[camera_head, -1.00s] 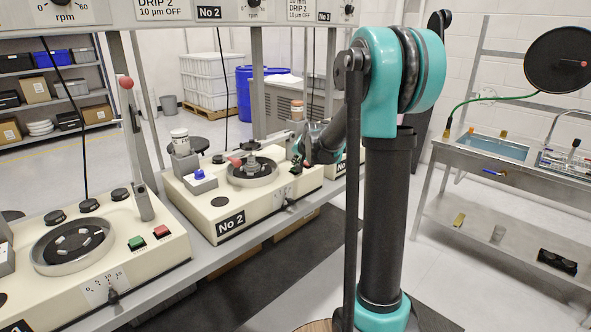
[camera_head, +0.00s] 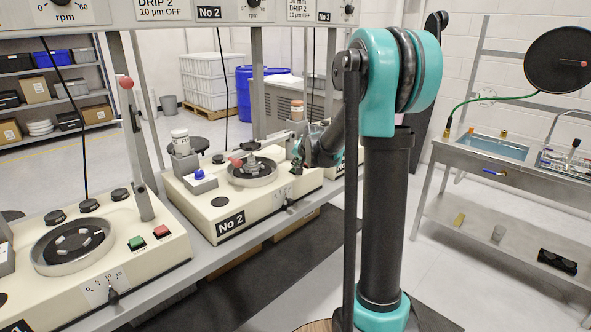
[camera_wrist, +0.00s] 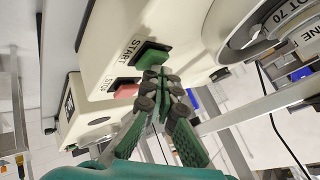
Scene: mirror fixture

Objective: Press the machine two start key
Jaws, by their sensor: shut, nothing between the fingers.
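Machine two (camera_head: 205,205), a cream box labelled No 2, stands on the bench in the head view. In the wrist view its green start key (camera_wrist: 150,56) sits under the word START, with the red stop key (camera_wrist: 126,91) beside it. My gripper (camera_wrist: 160,75) is shut and empty, its fingertips overlapping the edge of the green key in the picture. I cannot tell whether they touch it. In the head view my gripper (camera_head: 297,165) is at the right part of machine two, and the keys there are hidden by it.
A round dish (camera_head: 252,173) with a fixture sits on machine two's top, left of my gripper. Machine one (camera_head: 150,250), with green and red keys of its own, is nearer on the left. A steel sink bench (camera_head: 470,160) stands at the right.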

